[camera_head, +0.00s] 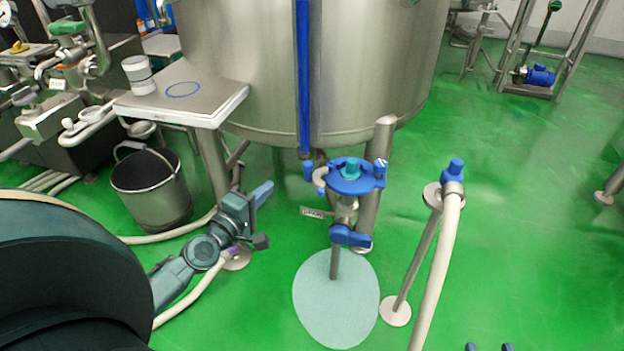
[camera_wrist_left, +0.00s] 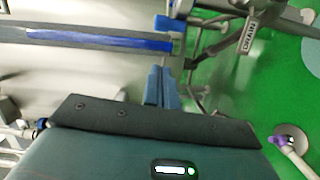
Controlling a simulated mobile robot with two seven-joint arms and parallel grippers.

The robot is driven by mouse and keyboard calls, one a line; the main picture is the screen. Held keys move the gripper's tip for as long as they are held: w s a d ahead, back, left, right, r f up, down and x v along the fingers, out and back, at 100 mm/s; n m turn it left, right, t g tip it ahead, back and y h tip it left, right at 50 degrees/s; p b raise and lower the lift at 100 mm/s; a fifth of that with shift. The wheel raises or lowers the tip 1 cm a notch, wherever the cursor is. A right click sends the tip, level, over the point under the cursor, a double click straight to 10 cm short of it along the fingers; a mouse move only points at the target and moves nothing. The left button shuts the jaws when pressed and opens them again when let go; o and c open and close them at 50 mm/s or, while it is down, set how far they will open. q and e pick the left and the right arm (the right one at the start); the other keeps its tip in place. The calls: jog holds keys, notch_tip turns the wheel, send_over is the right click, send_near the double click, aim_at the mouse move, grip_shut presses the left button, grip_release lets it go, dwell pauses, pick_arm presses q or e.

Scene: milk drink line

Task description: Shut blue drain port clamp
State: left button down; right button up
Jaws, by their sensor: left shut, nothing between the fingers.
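The blue drain port clamp (camera_head: 352,178) sits around a teal-centred port on the upright drain pipe before the tank, in the head view. Blue lobes stick out at its left and right; I cannot tell if it is fully closed. A blue valve handle (camera_head: 350,236) is below it, and a DRAIN tag (camera_head: 313,212) hangs to its left. My left gripper (camera_head: 266,190) is shut and empty, left of the clamp and apart from it. Its fingers show in the left wrist view (camera_wrist_left: 161,88), near a blue piece (camera_wrist_left: 170,24). My right gripper (camera_head: 489,348) shows two separated fingertips at the bottom edge.
A steel tank (camera_head: 270,70) with a vertical blue strip (camera_head: 304,80) stands behind. A side table (camera_head: 190,92) and bucket (camera_head: 150,187) are at left. A hose stand with a blue cap (camera_head: 453,170) is right of the clamp. Green floor at right is mostly free.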

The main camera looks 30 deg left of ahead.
aim_at(315, 173)
pick_arm(q)
jog(key=w+a+n+y, duration=0.1)
jog(key=w+a+n, duration=0.1)
jog(key=w, duration=0.9)
jog(key=shift+s+d+f+p, duration=0.15)
jog(key=shift+d+p, duration=0.25)
jog(key=shift+d, duration=0.5)
jog(key=shift+s+d+p, duration=0.15)
jog(key=shift+d+p, duration=0.2)
jog(key=shift+d, duration=0.55)
pick_arm(e)
jog(key=shift+w+d+f+g, duration=0.1)
jog(key=shift+f+g, duration=0.2)
jog(key=shift+g, duration=0.2)
pick_arm(q)
jog(key=shift+s+d+y+p, duration=0.1)
jog(key=shift+y+p, duration=0.2)
jog(key=shift+p, duration=0.05)
pick_arm(e)
jog(key=shift+d+r+h, duration=0.1)
jog(key=shift+r+h, duration=0.05)
jog(key=shift+h, duration=0.15)
pick_arm(q)
jog(key=shift+s+d+n, duration=0.1)
jog(key=shift+d+n, duration=0.05)
jog(key=shift+n, duration=0.15)
pick_arm(e)
jog(key=shift+d+g, duration=0.25)
jog(key=shift+g, duration=0.15)
